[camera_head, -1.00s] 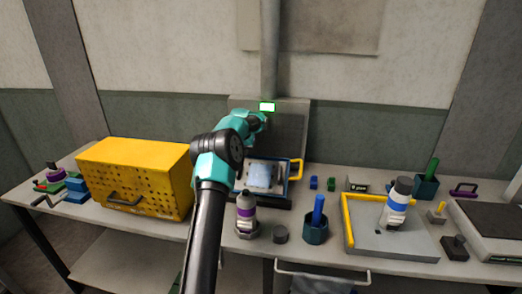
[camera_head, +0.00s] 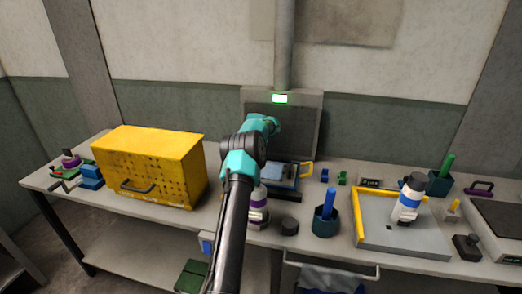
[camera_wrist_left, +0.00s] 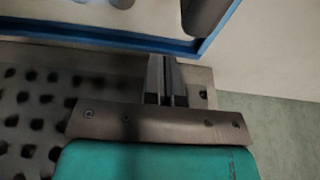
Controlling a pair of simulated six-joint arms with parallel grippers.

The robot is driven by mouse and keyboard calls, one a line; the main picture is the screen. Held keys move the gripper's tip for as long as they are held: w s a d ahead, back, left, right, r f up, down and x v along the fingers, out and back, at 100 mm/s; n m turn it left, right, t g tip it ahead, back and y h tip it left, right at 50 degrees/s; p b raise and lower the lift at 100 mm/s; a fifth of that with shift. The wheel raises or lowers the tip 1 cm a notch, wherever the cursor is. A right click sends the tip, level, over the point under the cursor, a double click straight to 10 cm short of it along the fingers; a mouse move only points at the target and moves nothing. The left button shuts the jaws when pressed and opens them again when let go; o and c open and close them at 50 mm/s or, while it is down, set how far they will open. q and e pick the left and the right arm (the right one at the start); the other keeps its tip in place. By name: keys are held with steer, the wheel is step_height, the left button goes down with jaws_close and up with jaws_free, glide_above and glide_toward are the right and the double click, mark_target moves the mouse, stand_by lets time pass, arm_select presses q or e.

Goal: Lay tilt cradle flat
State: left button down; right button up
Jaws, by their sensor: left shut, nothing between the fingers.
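The tilt cradle (camera_head: 284,183) appears to be the blue-framed tray with a yellow handle (camera_head: 306,170), at the back of the bench in front of the grey upright panel. A pale sheet or panel lies in it, and my arm hides its left part. I cannot tell its exact tilt. In the left wrist view its blue edge (camera_wrist_left: 208,45) runs across the top. My left gripper (camera_wrist_left: 166,72) is shut and empty, its fingertips close to that edge; contact is unclear. In the head view my own wrist hides the fingers.
A yellow perforated box (camera_head: 150,168) stands left of my arm. A purple-banded bottle (camera_head: 259,208), a dark puck (camera_head: 289,226) and a teal cup (camera_head: 326,222) stand near the cradle. A yellow-edged grey tray (camera_head: 400,240) holds a blue-banded bottle (camera_head: 409,200) at right.

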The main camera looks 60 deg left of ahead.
arm_select(q)
steer(key=shift+f, duration=0.85)
steer(key=shift+r, duration=0.15)
